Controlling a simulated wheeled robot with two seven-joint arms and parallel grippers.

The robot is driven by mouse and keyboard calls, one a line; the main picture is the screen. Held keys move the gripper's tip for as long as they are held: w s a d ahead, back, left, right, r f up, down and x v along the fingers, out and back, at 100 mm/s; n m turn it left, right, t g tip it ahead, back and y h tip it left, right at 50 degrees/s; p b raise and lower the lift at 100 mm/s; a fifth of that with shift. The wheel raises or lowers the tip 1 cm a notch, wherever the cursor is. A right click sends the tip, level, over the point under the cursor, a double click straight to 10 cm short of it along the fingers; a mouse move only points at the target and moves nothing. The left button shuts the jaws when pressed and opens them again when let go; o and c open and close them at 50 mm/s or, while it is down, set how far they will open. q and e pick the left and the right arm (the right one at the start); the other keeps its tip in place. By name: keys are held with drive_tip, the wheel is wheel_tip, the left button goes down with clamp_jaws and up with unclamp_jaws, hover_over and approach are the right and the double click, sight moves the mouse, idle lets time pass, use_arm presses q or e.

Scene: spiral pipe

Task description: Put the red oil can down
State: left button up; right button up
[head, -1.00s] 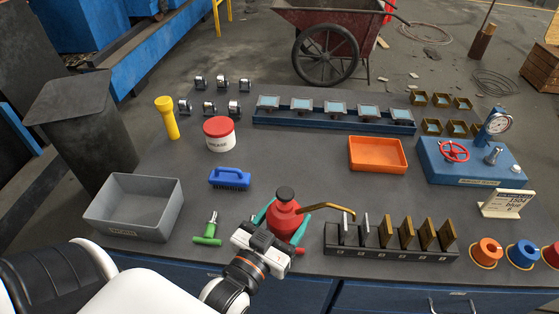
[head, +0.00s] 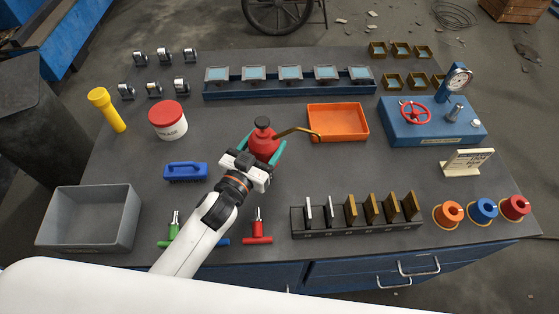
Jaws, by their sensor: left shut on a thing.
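The red oil can (head: 264,146) has a dark cap and a long brass spout pointing right, its tip near the left wall of the orange tray (head: 338,108). My left gripper (head: 264,150) is shut on the can, with teal fingers on either side of its body. The can looks upright over the middle of the table. I cannot tell whether its base touches the tabletop. My right gripper is not in view.
Red (head: 257,230) and green (head: 174,228) handled tools lie near the front. A black rack (head: 356,220) of plates is at front right. Bare tabletop lies between the can and the rack.

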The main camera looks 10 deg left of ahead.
use_arm(q)
wheel_tip(320, 180, down, 3)
drive_tip(key=shift+f, duration=0.15)
wheel_tip(320, 180, down, 3)
drive_tip(key=shift+f, duration=0.25)
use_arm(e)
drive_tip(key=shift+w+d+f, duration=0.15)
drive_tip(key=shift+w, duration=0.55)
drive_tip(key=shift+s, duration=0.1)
use_arm(q)
drive_tip(key=shift+f+b, duration=0.2)
drive_tip(key=shift+b, duration=0.1)
drive_tip(key=o, duration=1.2)
drive_tip(key=shift+o, duration=0.2)
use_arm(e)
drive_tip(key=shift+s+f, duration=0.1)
use_arm(q)
drive_tip(key=shift+s+r, duration=0.15)
